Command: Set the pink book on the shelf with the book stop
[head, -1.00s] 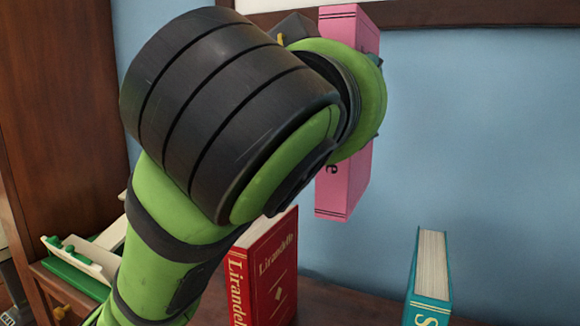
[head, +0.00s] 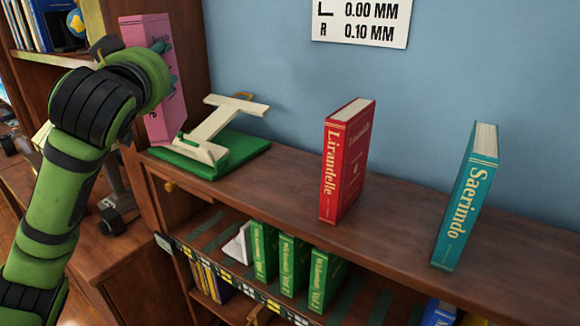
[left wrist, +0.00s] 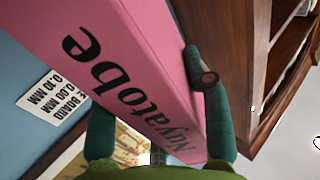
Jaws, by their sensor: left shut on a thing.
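The pink book (head: 150,32) is upright at the upper left of the head view, near the end of the blue wall. My left gripper (head: 162,62) is shut on it, and its arm hides part of the cover. In the left wrist view the pink book (left wrist: 110,50) lies between the teal fingers of my left gripper (left wrist: 152,98). A white wedge-like piece (head: 238,246) stands beside several green books (head: 290,265) on the lower shelf (head: 205,228); I cannot tell if it is the book stop. My right gripper is not in view.
A green base with a cream stand (head: 215,130) sits on the top board (head: 275,190), just right of the pink book. A red book (head: 345,160) and a teal book (head: 468,200) stand further right. The board between them is clear. A dark wooden upright (head: 185,60) is behind the pink book.

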